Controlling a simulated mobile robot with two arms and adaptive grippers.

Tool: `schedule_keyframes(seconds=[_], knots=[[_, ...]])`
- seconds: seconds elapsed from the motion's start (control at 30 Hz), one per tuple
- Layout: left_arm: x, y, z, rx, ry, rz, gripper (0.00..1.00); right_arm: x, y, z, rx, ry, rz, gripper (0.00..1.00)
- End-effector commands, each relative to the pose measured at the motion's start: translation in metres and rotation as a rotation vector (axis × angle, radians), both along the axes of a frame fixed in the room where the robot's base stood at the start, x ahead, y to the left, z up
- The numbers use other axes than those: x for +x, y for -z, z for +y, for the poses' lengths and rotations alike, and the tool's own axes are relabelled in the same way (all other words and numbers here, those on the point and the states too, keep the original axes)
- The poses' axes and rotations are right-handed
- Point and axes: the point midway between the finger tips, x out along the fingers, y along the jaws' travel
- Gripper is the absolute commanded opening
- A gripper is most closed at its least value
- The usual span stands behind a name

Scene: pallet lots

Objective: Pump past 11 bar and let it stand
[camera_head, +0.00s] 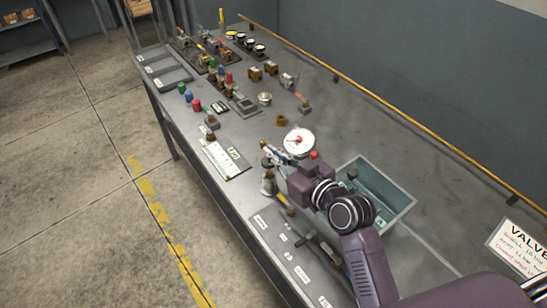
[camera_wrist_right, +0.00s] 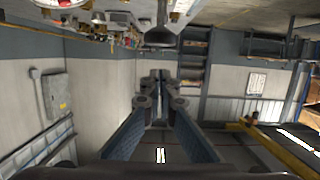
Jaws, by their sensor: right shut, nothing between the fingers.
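A round white gauge (camera_head: 298,141) with a red mark on its dial stands on the bench, just beyond my right gripper. I cannot read its pressure value. My right gripper (camera_head: 274,154) is above the bench beside the gauge, shut and empty; its fingertips meet in the wrist view (camera_wrist_right: 160,80). A grey metal fitting (camera_head: 268,183) stands just below the gripper, and a yellow handle (camera_head: 286,204) lies by it. I cannot tell for certain which part is the pump; my arm hides some of this area. My left gripper is not in view.
The grey bench (camera_head: 350,125) has free room along its wall side. A grey-green bin (camera_head: 397,197) sits right of my gripper. A white sheet (camera_head: 221,160) lies left of it. Several valves and fittings crowd the far end. A valve sign (camera_head: 521,248) is at right.

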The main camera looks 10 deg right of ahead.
Motion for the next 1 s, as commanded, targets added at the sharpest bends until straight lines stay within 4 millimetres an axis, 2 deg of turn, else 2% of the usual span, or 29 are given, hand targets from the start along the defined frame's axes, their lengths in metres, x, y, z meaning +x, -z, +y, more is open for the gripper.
schedule_keyframes(seconds=[0.03, 0.2, 0.63, 0.77, 0.9, 1.0], knots=[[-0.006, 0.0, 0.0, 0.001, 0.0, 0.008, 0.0, -0.001, 0.011, -0.001, 0.0, 0.002, 0.007, 0.0], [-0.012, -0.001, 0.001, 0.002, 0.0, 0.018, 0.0, -0.001, 0.025, -0.001, 0.0, 0.001, 0.003, 0.0], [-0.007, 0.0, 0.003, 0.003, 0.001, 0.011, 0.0, -0.001, 0.029, -0.001, -0.001, 0.001, 0.002, 0.0], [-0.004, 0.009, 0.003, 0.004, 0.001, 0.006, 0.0, -0.001, 0.042, -0.002, -0.002, 0.001, 0.002, 0.0], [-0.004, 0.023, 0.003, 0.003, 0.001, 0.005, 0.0, -0.001, 0.063, -0.002, -0.004, 0.0, 0.005, 0.0], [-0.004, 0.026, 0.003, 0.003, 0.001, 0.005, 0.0, -0.002, 0.068, -0.002, -0.003, 0.001, 0.004, 0.0]])
